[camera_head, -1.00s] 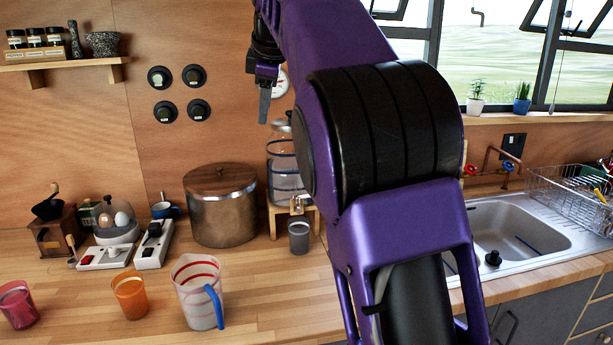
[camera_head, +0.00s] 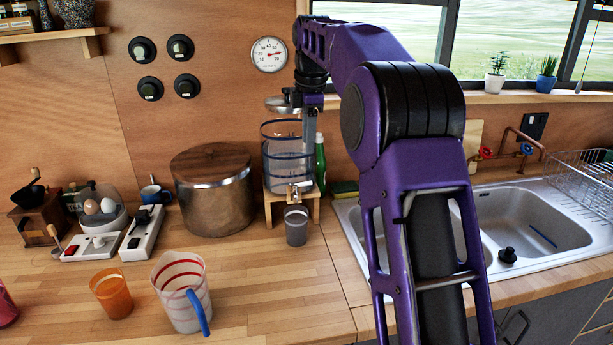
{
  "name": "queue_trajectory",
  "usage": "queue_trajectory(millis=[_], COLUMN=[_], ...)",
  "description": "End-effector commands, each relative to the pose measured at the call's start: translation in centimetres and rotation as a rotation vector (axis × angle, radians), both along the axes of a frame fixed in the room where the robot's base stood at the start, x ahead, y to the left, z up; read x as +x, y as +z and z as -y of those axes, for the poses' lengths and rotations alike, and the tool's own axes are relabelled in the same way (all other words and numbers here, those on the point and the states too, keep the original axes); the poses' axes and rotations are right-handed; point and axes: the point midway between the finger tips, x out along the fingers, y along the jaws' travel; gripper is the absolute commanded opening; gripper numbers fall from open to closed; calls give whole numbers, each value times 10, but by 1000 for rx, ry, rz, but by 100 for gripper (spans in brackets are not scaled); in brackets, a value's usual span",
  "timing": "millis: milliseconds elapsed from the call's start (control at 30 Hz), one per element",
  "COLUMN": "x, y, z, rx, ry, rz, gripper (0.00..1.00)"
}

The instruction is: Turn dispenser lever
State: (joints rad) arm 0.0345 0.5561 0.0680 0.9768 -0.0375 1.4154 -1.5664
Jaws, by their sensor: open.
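The drink dispenser (camera_head: 283,160) is a clear glass jar with blue bands and a metal lid, standing on a small wooden stand (camera_head: 270,202). Its metal tap and lever (camera_head: 294,191) are low on the front. A grey cup (camera_head: 296,226) stands upright on the counter below the tap. My gripper (camera_head: 308,145) points down in front of the jar's right side, above the tap. It looks empty; its fingers overlap in this view, and I cannot tell whether they touch the jar.
A large metal pot with a wooden lid (camera_head: 214,190) stands left of the dispenser. A green bottle (camera_head: 320,163) is behind its right side. A measuring jug (camera_head: 183,292) and an orange cup (camera_head: 112,293) stand at front left. The sink (camera_head: 530,222) lies right.

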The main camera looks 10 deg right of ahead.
Motion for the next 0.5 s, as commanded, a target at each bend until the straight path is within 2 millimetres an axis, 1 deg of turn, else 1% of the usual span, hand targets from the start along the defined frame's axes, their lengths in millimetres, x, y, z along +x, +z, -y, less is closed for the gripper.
queue_trajectory(millis=[33, 200, 400, 500], x=[2, 9, 17, 20], y=[-15, -51, -89, -101], z=[0, -1, -1, -1], rx=[0, 0, 1, 1], ry=[1, 1, 0, 0], rz=[-4, -3, -1, 0], gripper=[43, 43, 43, 43])
